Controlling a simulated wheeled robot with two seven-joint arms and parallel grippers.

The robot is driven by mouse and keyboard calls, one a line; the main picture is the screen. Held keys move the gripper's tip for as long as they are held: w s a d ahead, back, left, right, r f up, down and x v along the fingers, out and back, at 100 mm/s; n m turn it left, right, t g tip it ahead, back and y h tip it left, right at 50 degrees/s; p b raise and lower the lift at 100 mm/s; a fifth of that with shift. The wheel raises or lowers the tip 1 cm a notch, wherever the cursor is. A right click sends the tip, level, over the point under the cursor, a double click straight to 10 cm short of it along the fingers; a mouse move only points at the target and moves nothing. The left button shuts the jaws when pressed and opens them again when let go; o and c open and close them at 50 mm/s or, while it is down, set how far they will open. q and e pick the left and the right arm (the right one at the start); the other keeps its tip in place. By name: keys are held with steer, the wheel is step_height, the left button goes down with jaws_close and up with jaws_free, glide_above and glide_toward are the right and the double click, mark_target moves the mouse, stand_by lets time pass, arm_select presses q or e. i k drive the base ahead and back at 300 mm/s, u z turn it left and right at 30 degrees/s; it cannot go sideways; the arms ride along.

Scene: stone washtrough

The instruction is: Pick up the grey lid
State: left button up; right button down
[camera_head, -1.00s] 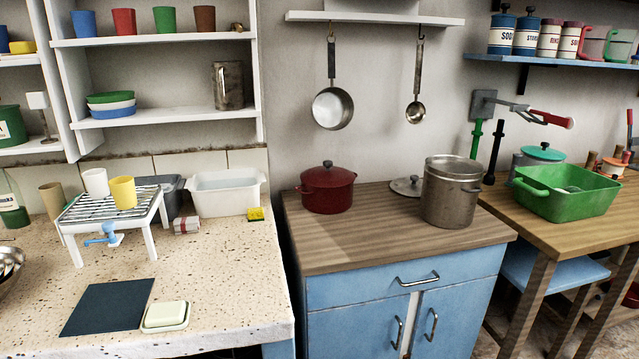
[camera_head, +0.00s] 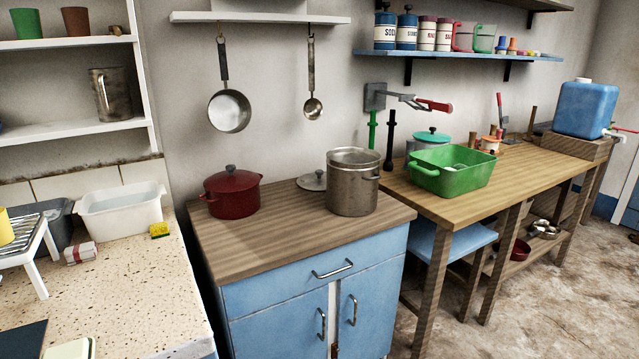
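The grey lid (camera_head: 312,181) has a dark knob on top. It lies on the wooden top of the blue cabinet, between the dark red pot (camera_head: 232,193) and the tall grey metal pot (camera_head: 352,182). The tall pot stands just right of the lid and hides a little of its right side or comes close to it. Neither of my grippers shows in the head view.
The wooden cabinet top (camera_head: 270,245) is clear in front of the pots. A pan (camera_head: 229,111) and a ladle (camera_head: 313,107) hang above it. A green basin (camera_head: 451,170) stands on the table to the right. A speckled counter (camera_head: 130,290) lies left.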

mark_target(317, 181)
steer(key=z, duration=1.8)
steer(key=i, duration=3.15)
steer(key=u, duration=3.65)
